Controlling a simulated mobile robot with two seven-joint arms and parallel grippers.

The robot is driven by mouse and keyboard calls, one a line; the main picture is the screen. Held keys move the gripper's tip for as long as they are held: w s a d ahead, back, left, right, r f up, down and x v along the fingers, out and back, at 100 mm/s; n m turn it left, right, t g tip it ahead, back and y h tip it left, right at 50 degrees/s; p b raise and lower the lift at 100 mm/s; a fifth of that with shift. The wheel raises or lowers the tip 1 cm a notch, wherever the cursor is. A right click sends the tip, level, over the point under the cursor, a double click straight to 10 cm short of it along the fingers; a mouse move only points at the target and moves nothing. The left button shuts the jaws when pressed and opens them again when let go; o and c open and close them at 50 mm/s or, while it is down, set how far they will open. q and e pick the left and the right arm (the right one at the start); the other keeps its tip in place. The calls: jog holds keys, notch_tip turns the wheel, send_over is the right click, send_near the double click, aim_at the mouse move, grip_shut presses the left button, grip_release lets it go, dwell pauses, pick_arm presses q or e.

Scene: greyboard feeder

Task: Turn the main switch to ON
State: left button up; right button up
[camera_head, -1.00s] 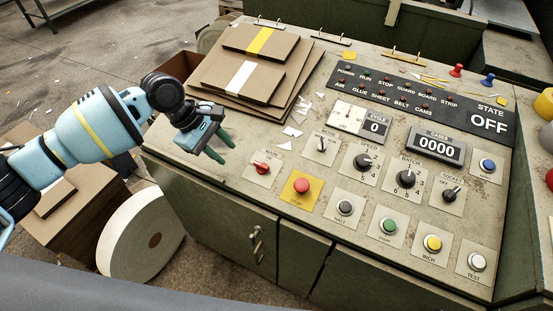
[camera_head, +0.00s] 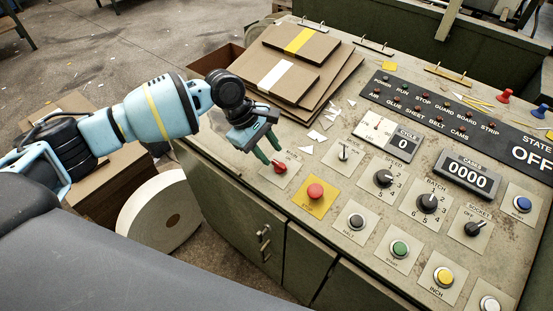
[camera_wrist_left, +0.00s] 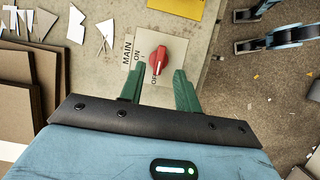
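The main switch is a red knob (camera_head: 281,168) on a pale plate at the panel's left front. It also shows in the left wrist view (camera_wrist_left: 157,60), where its grip lies along the line toward the OFF mark, with ON off to the left. My left gripper (camera_head: 270,155) is just above and left of the knob in the head view. In the left wrist view its green fingers (camera_wrist_left: 158,88) are spread, tips near either side of the knob's lower end, with nothing between them. The state display (camera_head: 532,154) reads OFF. My right gripper is not seen.
A red stop button (camera_head: 316,191) on a yellow plate and the mode knob (camera_head: 344,152) are close by. Stacked brown boards (camera_head: 298,75) lie behind the gripper. White paper scraps (camera_head: 317,136) litter the panel. A white roll (camera_head: 160,215) stands on the floor.

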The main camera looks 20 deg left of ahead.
aim_at(279, 164)
pick_arm(q)
jog(key=shift+x, duration=2.2)
grip_shut()
